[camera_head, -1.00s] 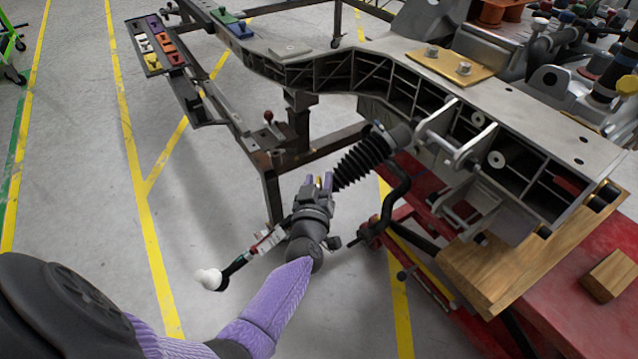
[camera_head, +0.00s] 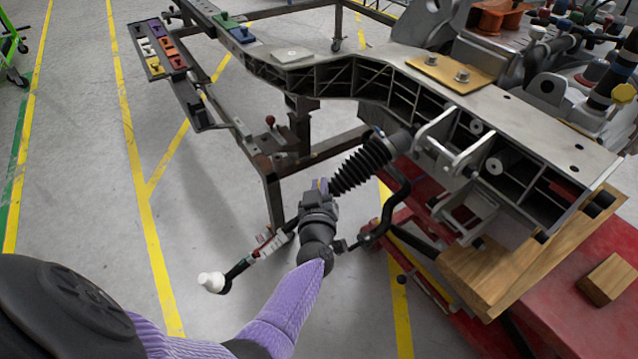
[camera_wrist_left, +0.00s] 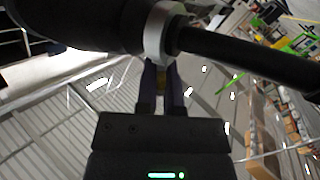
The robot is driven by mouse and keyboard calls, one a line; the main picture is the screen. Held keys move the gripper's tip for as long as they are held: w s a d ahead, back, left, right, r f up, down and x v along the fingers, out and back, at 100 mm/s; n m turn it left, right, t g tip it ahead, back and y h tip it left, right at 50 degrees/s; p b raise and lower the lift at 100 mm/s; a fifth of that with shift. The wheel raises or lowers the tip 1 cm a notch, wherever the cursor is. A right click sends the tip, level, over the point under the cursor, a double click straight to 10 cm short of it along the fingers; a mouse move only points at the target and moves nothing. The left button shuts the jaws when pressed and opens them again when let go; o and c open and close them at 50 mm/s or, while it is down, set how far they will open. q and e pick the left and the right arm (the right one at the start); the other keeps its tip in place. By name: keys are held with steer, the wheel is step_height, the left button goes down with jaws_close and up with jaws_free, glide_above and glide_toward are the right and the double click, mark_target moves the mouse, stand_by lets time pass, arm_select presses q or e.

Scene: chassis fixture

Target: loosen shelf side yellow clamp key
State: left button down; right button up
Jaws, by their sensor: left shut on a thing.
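My left gripper (camera_head: 321,185) is beside the lower end of the black ribbed bellows, near the middle of the head view. The rest of the key is hidden by the fingers and collar. My right gripper is not in view.
The black bellows (camera_head: 362,168) runs up to the grey chassis frame (camera_head: 560,140). A dark rod with a white end (camera_head: 212,282) sticks out left of my gripper. A bent black bar (camera_head: 400,195) is close on the right. A rack (camera_head: 183,88) stands at upper left. Open floor lies left.

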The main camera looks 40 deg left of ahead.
arm_select(q)
steer(key=shift+d+r+n+g+y+p, duration=0.1)
steer(key=shift+r+n+g+y+p, duration=0.1)
steer(key=shift+n+g+y+p, duration=0.45)
steer(key=shift+f+n+g+y, duration=0.1)
steer(key=shift+n+g+y, duration=0.35)
steer(key=shift+n+g, duration=0.4)
steer(key=shift+n+g+y, duration=0.4)
steer(key=shift+n+g, duration=0.4)
steer(key=shift+g, duration=0.2)
steer(key=shift+f, duration=0.1)
steer(key=shift+n+g, duration=0.4)
steer(key=c, duration=0.9)
jaws_free()
steer(key=shift+o, duration=0.8)
steer(key=shift+p, duration=0.3)
